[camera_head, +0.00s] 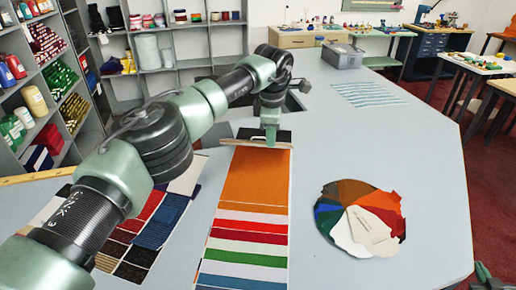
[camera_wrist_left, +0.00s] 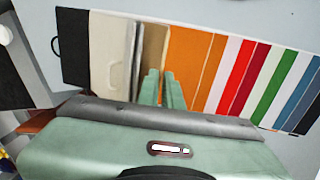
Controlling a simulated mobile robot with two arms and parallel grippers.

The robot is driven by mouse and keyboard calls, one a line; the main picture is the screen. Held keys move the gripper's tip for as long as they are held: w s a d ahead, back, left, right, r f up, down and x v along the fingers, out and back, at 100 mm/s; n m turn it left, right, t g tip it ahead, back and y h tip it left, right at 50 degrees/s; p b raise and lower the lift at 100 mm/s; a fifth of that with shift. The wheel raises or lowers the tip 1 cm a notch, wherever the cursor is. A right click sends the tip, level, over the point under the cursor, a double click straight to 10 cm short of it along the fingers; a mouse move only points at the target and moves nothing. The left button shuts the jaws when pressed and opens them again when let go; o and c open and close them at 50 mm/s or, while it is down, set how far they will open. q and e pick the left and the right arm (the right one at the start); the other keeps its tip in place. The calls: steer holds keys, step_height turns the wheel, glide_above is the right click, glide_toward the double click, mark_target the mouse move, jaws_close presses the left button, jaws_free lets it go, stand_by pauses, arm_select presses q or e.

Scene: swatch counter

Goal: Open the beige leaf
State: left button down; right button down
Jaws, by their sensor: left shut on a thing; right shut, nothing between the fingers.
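The long swatch book (camera_head: 255,192) lies on the counter with coloured bands: orange, white, reds, green and blue. The beige leaf (camera_head: 240,144) shows as a thin edge across the book's far part, raised. In the left wrist view the tan face of the beige leaf (camera_wrist_left: 154,45) lies between a pale panel (camera_wrist_left: 108,50) and the orange band (camera_wrist_left: 190,65). My left gripper (camera_head: 271,136) is shut on the leaf's edge; its fingers also show in the left wrist view (camera_wrist_left: 162,88). My right gripper (camera_head: 483,272) is partly seen at the lower right corner, shut and empty, far from the book.
A fan of colour swatches (camera_head: 340,195) with white cards lies to the right of the book. A dark swatch sheet (camera_head: 160,225) lies to the left, partly behind my left arm. A grey bin (camera_head: 342,55) stands at the back.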

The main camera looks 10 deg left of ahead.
steer(key=w+a+r+n+t+y, duration=0.1)
steer(key=w+r+n+t+y, duration=0.25)
steer(key=r, duration=1.55)
steer(key=w+r+n+t, duration=0.2)
steer(key=w+r+t, duration=0.35)
steer(key=r, duration=1.45)
steer(key=w+a+f+n+g+y, duration=0.1)
steer(key=w+a+f+n+g, duration=0.25)
steer(key=a+f, duration=0.4)
steer(key=w+a+f+n+g, duration=0.25)
steer(key=w+a+f, duration=0.2)
steer(key=a, duration=0.65)
steer(key=a+f+n+g, duration=0.1)
steer(key=a+f+n, duration=0.25)
steer(key=a, duration=0.75)
steer(key=a+f+n+g, duration=0.15)
steer(key=a+n, duration=0.35)
steer(key=a, duration=0.5)
steer(key=s+a+r+n, duration=0.1)
steer(key=s+a+n, duration=0.25)
steer(key=a, duration=0.55)
steer(key=s+a+r+n, duration=0.25)
steer(key=a+n, duration=0.25)
steer(key=a, duration=0.5)
steer(key=s+a+r+n, duration=0.6)
steer(key=s+a+n, duration=0.1)
steer(key=s+a, duration=0.25)
steer(key=x, duration=1.3)
steer(key=shift+d, duration=0.2)
